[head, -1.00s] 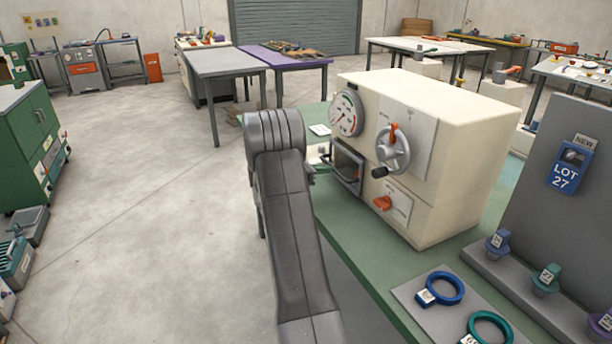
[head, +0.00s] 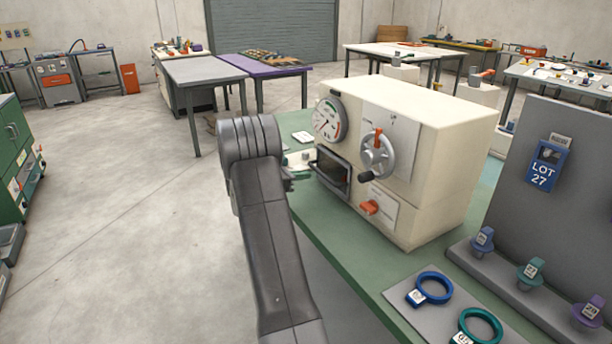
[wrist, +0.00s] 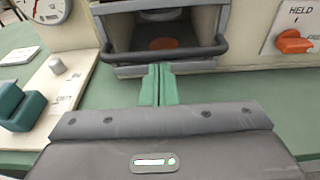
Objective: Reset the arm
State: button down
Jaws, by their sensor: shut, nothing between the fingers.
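My gripper (wrist: 158,84) shows in the wrist view as two green fingers pressed together, with nothing between them. The fingertips are at the lower edge of the cream machine's dark opening (wrist: 165,42), close to the grey bar (wrist: 110,58) across its front. I cannot tell if they touch the bar. An orange patch (wrist: 163,44) shows inside the opening. In the head view my arm hides most of the gripper. The cream machine (head: 455,130) stands on the green bench, with a gauge (head: 329,118), a handwheel (head: 377,153) and an orange lever (head: 368,207).
An orange lever (wrist: 294,41) beside the label HELD is right of the opening. A white panel with a green block (wrist: 18,106) is at left. Blue ring (head: 433,288) and teal ring (head: 480,326) lie on a grey plate.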

aim_at(320, 174)
jog(key=v, duration=1)
jog(key=shift+b, duration=0.4)
jog(key=shift+a+f, duration=0.1)
jog(key=x, duration=1.3)
jog(key=shift+w+d+p, duration=0.15)
jog(key=shift+d+p, duration=0.15)
jog(key=shift+p, duration=0.05)
